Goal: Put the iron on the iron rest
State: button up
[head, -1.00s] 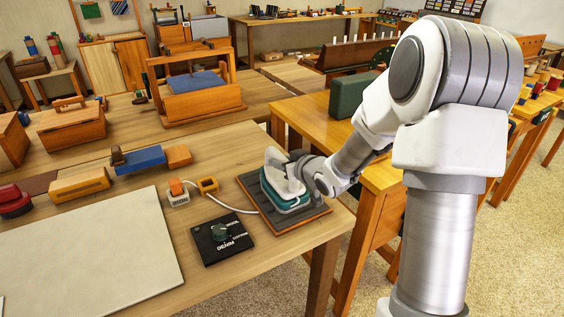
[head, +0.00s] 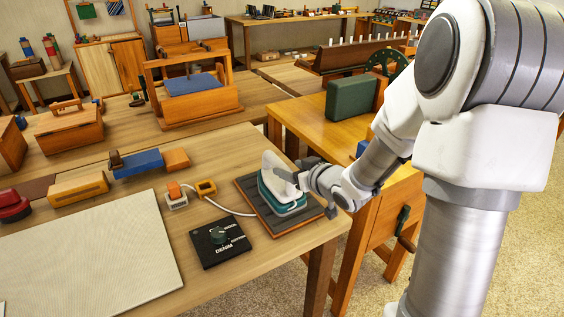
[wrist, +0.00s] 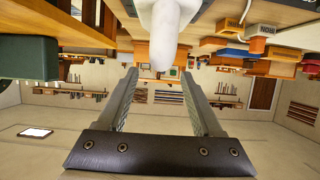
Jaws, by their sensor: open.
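The iron (head: 284,200), teal at the base with a white upper body and handle, sits flat on the dark slatted iron rest (head: 300,224) near the table's right end. A white cord runs left from it. My gripper (head: 308,190) is just right of the iron, fingers apart and pointing at its handle. In the wrist view the fingers of my gripper (wrist: 159,74) are wide apart with nothing clamped. The white iron handle (wrist: 166,30) shows ahead at the top middle, close to the fingertips. Whether a finger touches the iron cannot be told.
A black dial box (head: 219,242) and a white plug block (head: 177,202) lie left of the rest. A large pale board (head: 90,255) covers the table's left front. A yellow bench (head: 310,115) with a green block (head: 351,98) stands behind right.

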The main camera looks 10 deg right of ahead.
jog(key=p+v, duration=0.1)
jog(key=v, duration=0.4)
jog(key=shift+s, duration=0.1)
jog(key=shift+d+r, duration=0.1)
